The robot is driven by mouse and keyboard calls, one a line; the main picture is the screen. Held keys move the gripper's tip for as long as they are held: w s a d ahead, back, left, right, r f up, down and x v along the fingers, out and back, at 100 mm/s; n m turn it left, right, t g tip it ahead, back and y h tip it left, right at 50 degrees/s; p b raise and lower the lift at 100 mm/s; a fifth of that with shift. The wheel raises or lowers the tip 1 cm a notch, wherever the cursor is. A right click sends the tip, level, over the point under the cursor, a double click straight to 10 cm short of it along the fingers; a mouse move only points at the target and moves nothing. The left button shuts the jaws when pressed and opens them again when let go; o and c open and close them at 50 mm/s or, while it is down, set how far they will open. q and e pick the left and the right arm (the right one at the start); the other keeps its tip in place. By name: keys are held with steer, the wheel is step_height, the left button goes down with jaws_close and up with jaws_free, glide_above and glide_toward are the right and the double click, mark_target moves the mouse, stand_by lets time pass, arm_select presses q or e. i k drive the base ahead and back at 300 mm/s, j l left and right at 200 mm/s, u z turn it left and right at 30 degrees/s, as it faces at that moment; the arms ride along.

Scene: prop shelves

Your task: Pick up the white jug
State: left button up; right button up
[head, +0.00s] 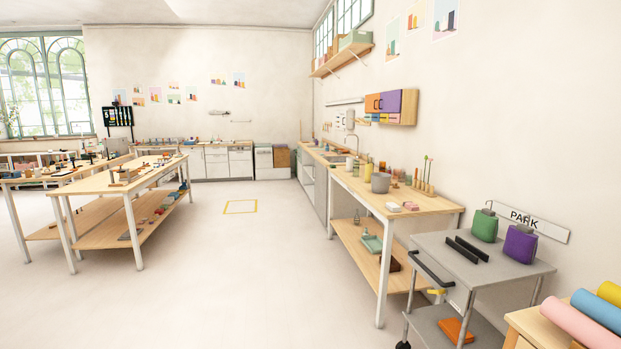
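I cannot make out a white jug in the head view. A grey pot or bucket (380,183) stands on the wooden table along the right wall. A green canister (484,224) and a purple canister (521,244) stand upright on the grey cart at the right. Small white and pink blocks (393,207) lie near the table's front edge. Things on the far tables and the counter are too small to tell apart. Neither of my grippers is in view.
The grey cart (450,253) has a black handle and stands at the lower right, before the wooden table (425,203). Coloured rolls (575,325) lie at the right edge. Two long worktables (100,183) stand left. The middle floor (235,270) is clear, with a yellow square outline.

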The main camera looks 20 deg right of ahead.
mark_target(348, 168)
steer(key=i+z, duration=0.45)
steer(key=i, duration=4.55)
steer(key=i+z, duration=0.2)
steer(key=i, duration=0.35)
steer(key=i+j+z, duration=0.15)
steer(key=i, duration=0.4)
steer(key=i+j+z, duration=0.2)
steer(key=i, duration=0.3)
steer(key=i+j+z, duration=0.15)
steer(key=i+j, duration=0.25)
steer(key=i, duration=0.15)
